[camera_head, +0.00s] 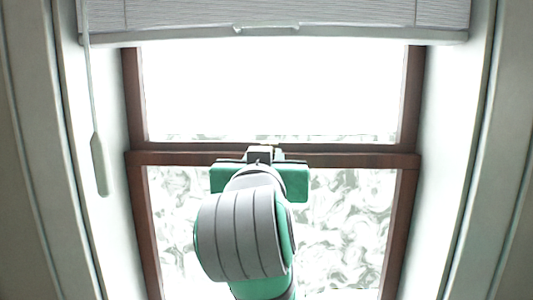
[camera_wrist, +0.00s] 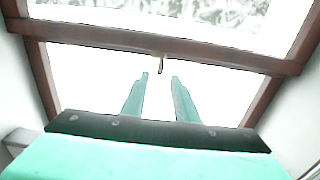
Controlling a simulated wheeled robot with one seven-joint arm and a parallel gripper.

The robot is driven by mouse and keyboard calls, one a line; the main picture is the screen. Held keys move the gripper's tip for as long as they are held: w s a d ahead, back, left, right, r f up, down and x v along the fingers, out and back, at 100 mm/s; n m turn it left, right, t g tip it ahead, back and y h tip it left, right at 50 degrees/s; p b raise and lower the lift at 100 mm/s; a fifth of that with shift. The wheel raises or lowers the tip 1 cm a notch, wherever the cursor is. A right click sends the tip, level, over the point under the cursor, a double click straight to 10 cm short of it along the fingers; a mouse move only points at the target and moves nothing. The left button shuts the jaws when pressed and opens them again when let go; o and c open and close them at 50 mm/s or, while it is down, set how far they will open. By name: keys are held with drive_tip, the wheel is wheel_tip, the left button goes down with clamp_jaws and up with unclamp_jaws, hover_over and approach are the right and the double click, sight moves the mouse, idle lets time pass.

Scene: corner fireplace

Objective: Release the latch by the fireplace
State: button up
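A small brass-coloured latch (camera_wrist: 160,66) sits at the middle of the window's brown meeting rail (camera_wrist: 100,39) in the wrist view. My gripper (camera_wrist: 160,76) is open, with its two green fingers pointing at the rail. The latch shows just beyond the fingertips, in line with the gap between them. I cannot tell whether they touch it, and nothing shows held between them. In the head view my green gripper (camera_head: 260,180) is in front of the rail and hides most of the latch area. No fireplace shows in either view.
A pale blind (camera_head: 350,14) is raised at the top of the window. Its wand (camera_head: 99,165) hangs at the left. Brown frame sides (camera_head: 411,100) and white reveals flank the window. The lower pane (camera_head: 345,225) shows a mottled pattern; the upper pane (camera_head: 270,90) is bright white.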

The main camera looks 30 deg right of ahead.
drive_tip(key=shift+v, duration=0.95)
drive_tip(key=shift+f, duration=0.1)
